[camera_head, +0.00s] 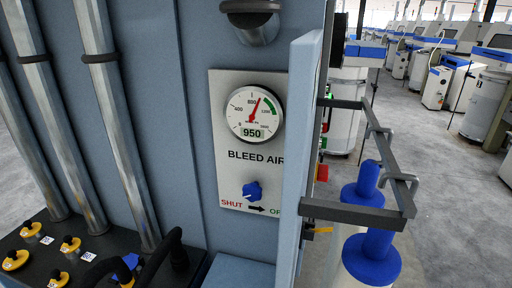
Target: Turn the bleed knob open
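The bleed knob (252,190) is small and blue, on a pale panel (231,164) marked BLEED AIR, on the front of a blue-grey cabinet. A small light mark on the knob seems to face lower left, towards the red word SHUT; it is too small to be sure. A black arrow below points right to a green word beginning with O, its end hidden by a blue-grey upright plate. The round gauge (253,114) above has a red needle right of the top and reads 950. Nothing touches the knob. Neither of my grippers is in view.
The upright plate (299,150) stands close right of the knob. A dark bracket with a metal rail (390,150) projects further right, near blue-topped cylinders (371,258). Metal pipes (122,140), yellow knobs (70,244) and black loops (160,255) are at left. Space before the panel looks clear.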

